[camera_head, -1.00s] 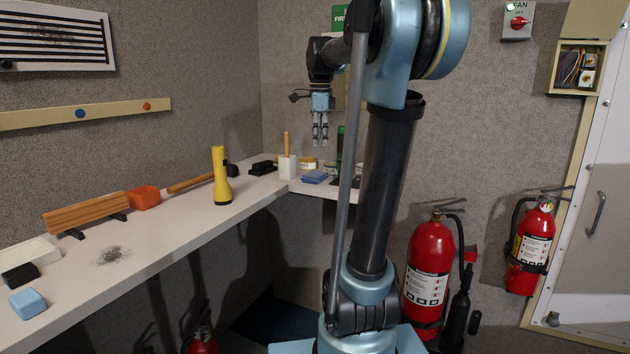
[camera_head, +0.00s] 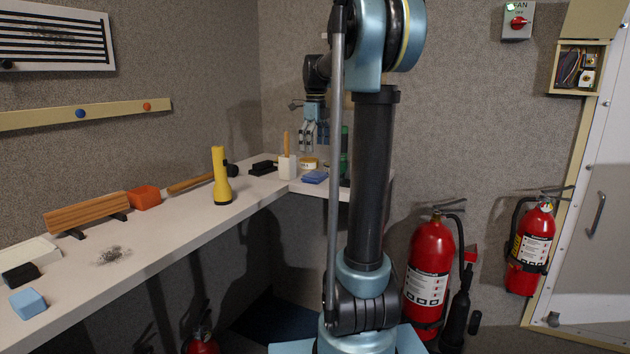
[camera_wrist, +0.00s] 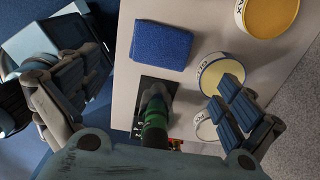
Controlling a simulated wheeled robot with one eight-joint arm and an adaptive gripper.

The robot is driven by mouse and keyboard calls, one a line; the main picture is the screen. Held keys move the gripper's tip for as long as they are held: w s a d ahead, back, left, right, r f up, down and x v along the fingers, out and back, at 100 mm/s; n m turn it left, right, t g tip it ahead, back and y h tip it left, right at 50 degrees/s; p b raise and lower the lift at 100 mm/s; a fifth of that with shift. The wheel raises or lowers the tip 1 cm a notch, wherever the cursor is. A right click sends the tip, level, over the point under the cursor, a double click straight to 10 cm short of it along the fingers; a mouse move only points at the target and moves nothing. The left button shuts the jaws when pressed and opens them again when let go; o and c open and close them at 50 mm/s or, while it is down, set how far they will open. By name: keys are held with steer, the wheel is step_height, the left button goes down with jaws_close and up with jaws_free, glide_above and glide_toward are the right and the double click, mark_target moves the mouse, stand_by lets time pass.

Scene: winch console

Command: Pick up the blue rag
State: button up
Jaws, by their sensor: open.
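The blue rag (camera_head: 315,177) is a small folded cloth lying flat on the shelf near the corner. In the wrist view the blue rag (camera_wrist: 161,46) lies near the shelf's left edge, ahead of the space between my fingers. My gripper (camera_head: 306,146) hangs above the back of the shelf, pointing down, apart from the rag. The rag is fully visible in the wrist view.
Round tins (camera_wrist: 222,75) stand right of the rag. A green-necked object (camera_wrist: 155,130) on a dark pad is close below it. A white holder with a wooden handle (camera_head: 287,165) and a yellow flashlight (camera_head: 221,178) stand left on the shelf (camera_head: 180,228).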

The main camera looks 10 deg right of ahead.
mark_target(315, 174)
steer(key=shift+f, duration=4.5)
steer(key=c, duration=1)
